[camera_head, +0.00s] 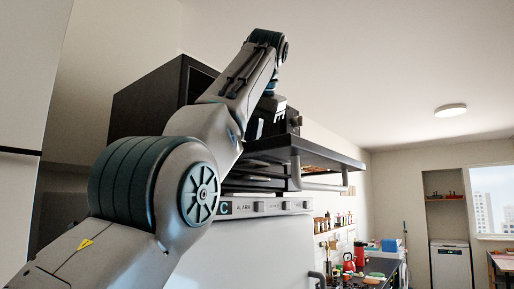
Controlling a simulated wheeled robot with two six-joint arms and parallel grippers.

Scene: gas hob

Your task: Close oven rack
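A black oven (150,100) stands high in the middle of the view, set above a white panel. Its door (320,153) is folded down and juts out flat to the right, with a pale handle bar (322,187) beneath it. My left arm rises from the lower left and crosses in front of the oven. My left gripper (268,117) is at the oven's open front, above the door. Its fingertips are not clear, so I cannot tell whether it is open or touches anything. The oven rack cannot be made out; the arm hides much of the opening. My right gripper is out of view.
A white control strip marked ALARM (262,207) runs under the oven. A counter with bottles and a red kettle (349,263) is at the lower right. A white appliance (451,266) stands by the far wall. The air right of the door is free.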

